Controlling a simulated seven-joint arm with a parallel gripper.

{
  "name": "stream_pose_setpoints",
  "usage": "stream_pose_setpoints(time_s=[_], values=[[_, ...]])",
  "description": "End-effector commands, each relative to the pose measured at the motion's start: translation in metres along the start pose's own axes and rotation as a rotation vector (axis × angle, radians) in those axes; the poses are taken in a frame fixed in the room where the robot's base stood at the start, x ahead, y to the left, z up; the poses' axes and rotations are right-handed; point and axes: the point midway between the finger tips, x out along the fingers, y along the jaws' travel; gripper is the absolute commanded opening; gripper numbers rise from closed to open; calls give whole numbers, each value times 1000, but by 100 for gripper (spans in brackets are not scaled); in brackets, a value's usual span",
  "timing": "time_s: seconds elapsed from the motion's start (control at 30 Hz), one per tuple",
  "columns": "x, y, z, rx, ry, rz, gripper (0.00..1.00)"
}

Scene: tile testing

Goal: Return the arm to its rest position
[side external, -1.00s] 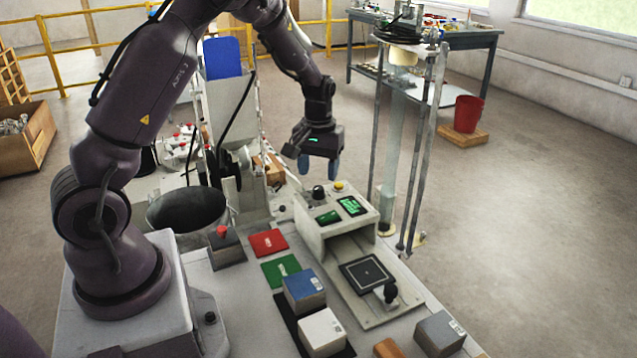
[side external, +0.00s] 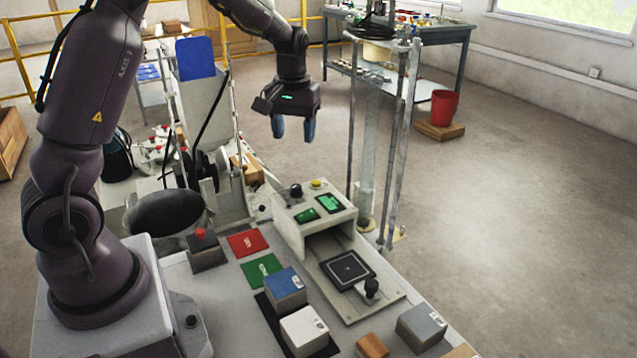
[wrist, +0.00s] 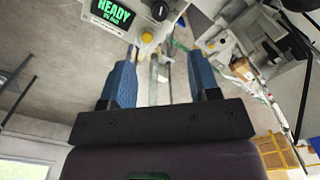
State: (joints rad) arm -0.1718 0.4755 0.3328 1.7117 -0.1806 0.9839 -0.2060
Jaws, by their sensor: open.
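My gripper (side external: 294,130) hangs fingers-down above and behind the tester box in the side view. Its two blue fingers are apart with nothing between them. In the wrist view my gripper (wrist: 160,72) also shows its blue fingers apart and empty. The arm is bent over the bench and touches nothing that I can see. The tester (side external: 345,218) has green lit screens, a black knob and a yellow button. Its screen (wrist: 115,12) reads "READY" in the wrist view, beside the yellow button.
A blue-topped block (side external: 286,285), a white block (side external: 304,331) and a grey block (side external: 421,326) stand on the bench. Red (side external: 248,243) and green (side external: 262,270) pads lie behind them. A tall metal-rod stand (side external: 399,140) rises right of my gripper. A dark round vessel (side external: 165,215) stands left.

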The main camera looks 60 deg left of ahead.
Motion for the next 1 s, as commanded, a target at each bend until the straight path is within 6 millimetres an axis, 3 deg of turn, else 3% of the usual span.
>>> stream_pose_setpoints(time_s=[0.1, 0.17, 0.47, 0.7, 0.83, 1.0], values=[[10, -5, 14, 51, -30, -19, 56], [5, -4, 30, 95, -34, -10, 56], [-54, 9, 128, 391, 67, 81, 56], [-89, 3, 206, 625, 239, 130, 56], [-100, -3, 235, 708, 337, 147, 56], [-113, -6, 253, 753, 433, 175, 56]])
